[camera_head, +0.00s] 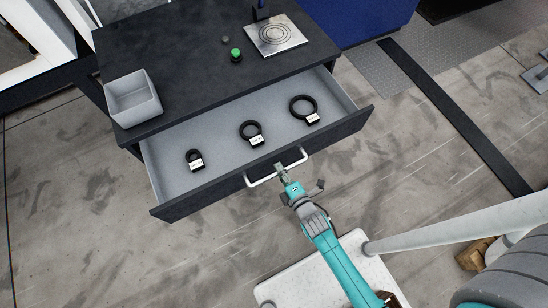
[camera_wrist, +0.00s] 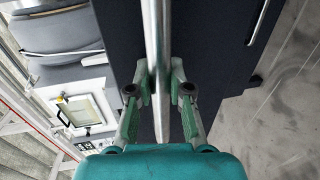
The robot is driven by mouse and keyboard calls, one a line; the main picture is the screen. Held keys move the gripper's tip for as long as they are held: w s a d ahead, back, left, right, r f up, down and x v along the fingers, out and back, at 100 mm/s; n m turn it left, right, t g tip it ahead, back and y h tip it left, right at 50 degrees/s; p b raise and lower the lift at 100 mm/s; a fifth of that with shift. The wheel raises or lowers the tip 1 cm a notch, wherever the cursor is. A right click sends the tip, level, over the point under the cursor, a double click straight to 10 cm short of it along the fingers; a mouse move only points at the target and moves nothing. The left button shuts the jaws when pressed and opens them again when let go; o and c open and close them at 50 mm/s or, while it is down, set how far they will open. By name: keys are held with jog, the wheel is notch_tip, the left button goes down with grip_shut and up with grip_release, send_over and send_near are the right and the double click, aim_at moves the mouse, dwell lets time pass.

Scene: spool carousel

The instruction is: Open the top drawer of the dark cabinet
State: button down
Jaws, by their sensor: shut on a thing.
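The dark cabinet (camera_head: 190,42) stands at the upper middle of the head view. Its top drawer (camera_head: 215,163) is pulled well out, showing a light grey inside with three black rings with white tags. The drawer's pale bar handle (camera_head: 262,183) is on its dark front. My gripper (camera_head: 281,170) is at the middle of this handle. In the wrist view, my gripper's two fingers (camera_wrist: 160,88) are on either side of the handle bar (camera_wrist: 155,35), shut on it. The exact finger contact is partly hidden.
A grey bin (camera_head: 134,98), a green button (camera_head: 236,55) and a metal plate with rings (camera_head: 275,36) are on the cabinet top. A second handle (camera_wrist: 260,22) shows in the wrist view. Bare floor (camera_head: 80,200) lies in front and to the left.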

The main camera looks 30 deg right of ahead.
jog(key=shift+v, duration=0.85)
jog(key=shift+f, duration=0.2)
jog(key=c, duration=1.1)
grip_release()
jog(key=shift+o, duration=0.2)
jog(key=shift+s, duration=0.1)
jog(key=v, duration=1.1)
jog(key=shift+s, duration=0.4)
jog(key=shift+r, duration=0.1)
